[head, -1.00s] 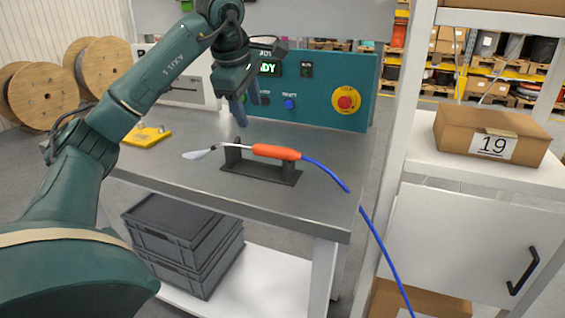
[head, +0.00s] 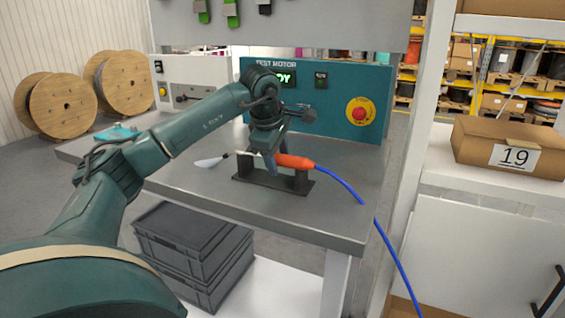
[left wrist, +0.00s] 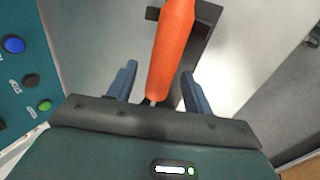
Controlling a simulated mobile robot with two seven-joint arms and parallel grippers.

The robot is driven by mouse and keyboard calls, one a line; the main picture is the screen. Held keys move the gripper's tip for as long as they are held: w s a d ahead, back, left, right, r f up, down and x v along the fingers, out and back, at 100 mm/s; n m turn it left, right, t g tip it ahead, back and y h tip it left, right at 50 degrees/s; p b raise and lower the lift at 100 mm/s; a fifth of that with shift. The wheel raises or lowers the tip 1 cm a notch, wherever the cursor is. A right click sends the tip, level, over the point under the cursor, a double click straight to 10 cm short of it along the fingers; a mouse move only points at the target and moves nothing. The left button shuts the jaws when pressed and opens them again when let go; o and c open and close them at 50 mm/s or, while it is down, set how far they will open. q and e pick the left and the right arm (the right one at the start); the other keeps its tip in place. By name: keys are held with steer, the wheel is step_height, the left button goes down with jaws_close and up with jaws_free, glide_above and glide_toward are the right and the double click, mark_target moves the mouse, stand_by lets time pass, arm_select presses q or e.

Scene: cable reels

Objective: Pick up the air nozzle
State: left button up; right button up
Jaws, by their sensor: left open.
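The air nozzle (head: 295,162) has an orange handle, a thin metal tube with a pale tip at the left, and a blue hose. It rests across a dark stand (head: 297,182) on the grey workbench. My left gripper (head: 271,168) is over the nozzle in the head view, at the left end of the orange handle. In the left wrist view the orange handle (left wrist: 172,45) runs between the two open blue-grey fingers, apart from both. The fingers hide part of the tube in the head view. My right gripper is not in view.
The bench top (head: 215,185) is clear around the stand. A teal test motor panel (head: 340,80) with a red emergency button stands behind. The blue hose (head: 390,255) hangs over the bench's right edge. A cardboard box (head: 508,145) sits on a white cabinet at right.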

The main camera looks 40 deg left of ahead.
arm_select(q)
steer(key=shift+w+f, duration=0.15)
steer(key=shift+f, duration=0.4)
jaws_close()
